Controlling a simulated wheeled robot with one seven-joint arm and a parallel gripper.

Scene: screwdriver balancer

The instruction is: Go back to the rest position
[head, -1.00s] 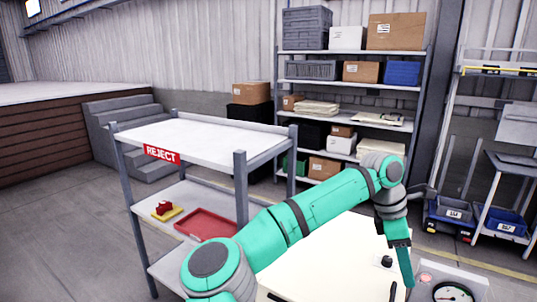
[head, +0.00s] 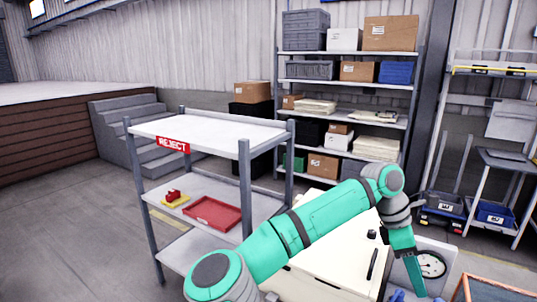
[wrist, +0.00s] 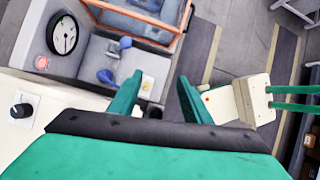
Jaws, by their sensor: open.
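My gripper (head: 414,276) hangs at the end of my teal arm, at the lower right of the head view, in front of a dial gauge (head: 432,264) on a light panel. In the wrist view my gripper (wrist: 160,92) shows two teal fingers spread apart with nothing between them. Beyond and left of them lie a grey surface with blue pieces (wrist: 107,76) and the gauge (wrist: 62,35). No screwdriver can be made out.
A cream cabinet (head: 335,262) with a black knob stands below my arm. A grey cart (head: 215,136) marked REJECT, holding a red tray (head: 212,213), is to its left. An orange-edged frame (head: 490,287) is at lower right. Open floor lies left of the cart.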

